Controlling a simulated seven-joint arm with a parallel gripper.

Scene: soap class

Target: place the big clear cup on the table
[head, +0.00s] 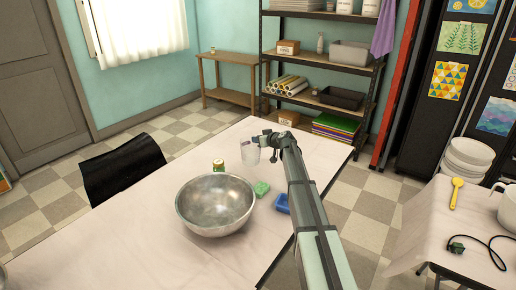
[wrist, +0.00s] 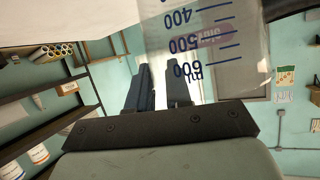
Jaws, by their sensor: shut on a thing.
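The big clear cup (head: 250,154) shows near the far edge of the white table (head: 120,225) in the head view. It looks upright; I cannot tell whether its base touches the table. My gripper (head: 264,139) is shut on the cup at its right side, near the rim. In the wrist view the cup's clear wall (wrist: 215,25) shows large, with blue marks for 400, 500 and 600 upside down. Both dark fingers of my gripper (wrist: 160,68) show below it, and the contact itself is hard to make out.
A large metal bowl (head: 215,205) stands on the table, with a small can (head: 218,165) behind it. A green sponge (head: 262,188) and a blue block (head: 282,203) lie to its right.

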